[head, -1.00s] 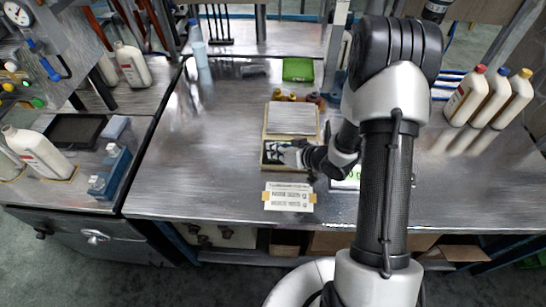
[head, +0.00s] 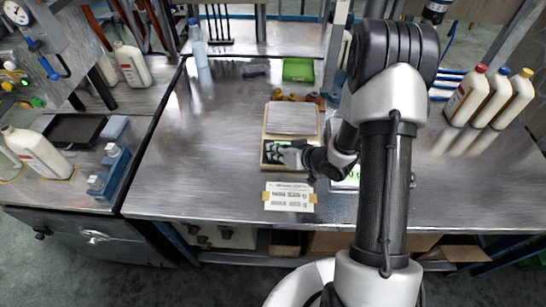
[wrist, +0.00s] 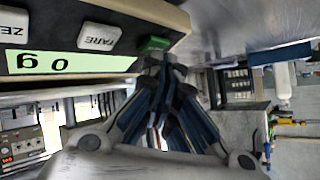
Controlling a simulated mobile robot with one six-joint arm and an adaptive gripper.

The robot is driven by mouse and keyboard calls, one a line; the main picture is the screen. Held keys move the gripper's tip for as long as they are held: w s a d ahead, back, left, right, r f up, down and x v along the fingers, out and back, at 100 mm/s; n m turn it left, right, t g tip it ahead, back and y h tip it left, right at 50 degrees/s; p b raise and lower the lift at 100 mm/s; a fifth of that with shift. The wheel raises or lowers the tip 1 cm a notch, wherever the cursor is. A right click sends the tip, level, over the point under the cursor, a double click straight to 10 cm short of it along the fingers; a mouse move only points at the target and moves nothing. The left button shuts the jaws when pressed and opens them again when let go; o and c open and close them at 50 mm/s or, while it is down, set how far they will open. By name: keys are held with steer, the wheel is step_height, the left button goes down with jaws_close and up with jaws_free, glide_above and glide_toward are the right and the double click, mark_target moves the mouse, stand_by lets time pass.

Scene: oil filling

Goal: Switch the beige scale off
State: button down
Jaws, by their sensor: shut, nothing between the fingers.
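The beige scale (head: 292,137) stands mid-table with a bare grey pan (head: 291,119). Its dark front panel (wrist: 100,28) fills the upper left of the wrist view. The green display (wrist: 68,64) is lit and reads 0 g, upside down. Beside it are the white TARE key (wrist: 99,38), a white key partly cut off reading ZE (wrist: 14,27), and a green button (wrist: 153,44). My gripper (wrist: 166,66) is shut and empty, its tips right at the green button; whether they touch it I cannot tell. In the head view my gripper (head: 275,152) covers part of the panel.
A taped paper label (head: 289,196) lies in front of the scale. A second lit display (head: 351,176) is partly hidden by my arm. Small bottles (head: 290,96) and a green tray (head: 298,70) are behind. Capped bottles (head: 494,98) stand right.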

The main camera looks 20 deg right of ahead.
steer(key=shift+w+f, duration=0.1)
steer(key=shift+f, duration=0.15)
steer(key=shift+r, duration=0.15)
steer(key=shift+s+r+p, duration=0.3)
steer(key=shift+r+p, duration=0.2)
steer(key=shift+r, duration=0.05)
step_height(320, 180, up, 6)
steer(key=s+p, duration=0.2)
steer(key=p, duration=0.2)
steer(key=shift+a+f, duration=0.15)
steer(key=shift+a, duration=0.25)
steer(key=shift+w, duration=0.1)
